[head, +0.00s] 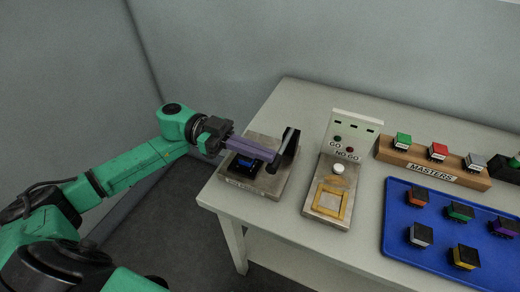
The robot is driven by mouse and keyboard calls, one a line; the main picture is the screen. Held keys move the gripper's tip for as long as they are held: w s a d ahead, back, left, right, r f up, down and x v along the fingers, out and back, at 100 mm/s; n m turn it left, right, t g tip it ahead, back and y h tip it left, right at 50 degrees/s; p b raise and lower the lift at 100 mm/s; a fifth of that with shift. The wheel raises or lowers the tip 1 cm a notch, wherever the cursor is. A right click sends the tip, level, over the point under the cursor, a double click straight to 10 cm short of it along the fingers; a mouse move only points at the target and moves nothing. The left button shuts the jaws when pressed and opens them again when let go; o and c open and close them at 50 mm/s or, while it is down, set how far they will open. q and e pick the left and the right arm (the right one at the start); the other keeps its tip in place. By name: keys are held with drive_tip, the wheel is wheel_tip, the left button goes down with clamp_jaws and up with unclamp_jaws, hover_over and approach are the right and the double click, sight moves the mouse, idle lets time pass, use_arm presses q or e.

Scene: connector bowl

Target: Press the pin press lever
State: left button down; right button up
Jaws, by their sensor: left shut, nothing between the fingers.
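The pin press (272,184) is a grey metal base with a label on its front edge, at the left end of the table. A dark upright part (288,150), seemingly the lever and its post, rises at its right side. A blue connector in a black housing (246,164) sits on the base. My left gripper (271,156) comes in from the left, its long purple fingers shut and empty. The fingertips lie over the press, close to the dark upright part in the picture; I cannot tell whether they touch. My right gripper is not in view.
A go/no-go tester (328,205) with a yellow frame and white knob stands right of the press. Beyond it are a wooden masters block (433,176) with connectors and a blue tray (400,245) with several connectors. Bare table (300,95) lies behind the press.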

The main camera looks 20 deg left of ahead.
use_arm(q)
drive_tip(key=shift+s+f+m+b, duration=0.2)
drive_tip(key=shift+f+m+b, duration=0.4)
drive_tip(key=shift+f+m, duration=0.55)
drive_tip(key=shift+f, duration=0.7)
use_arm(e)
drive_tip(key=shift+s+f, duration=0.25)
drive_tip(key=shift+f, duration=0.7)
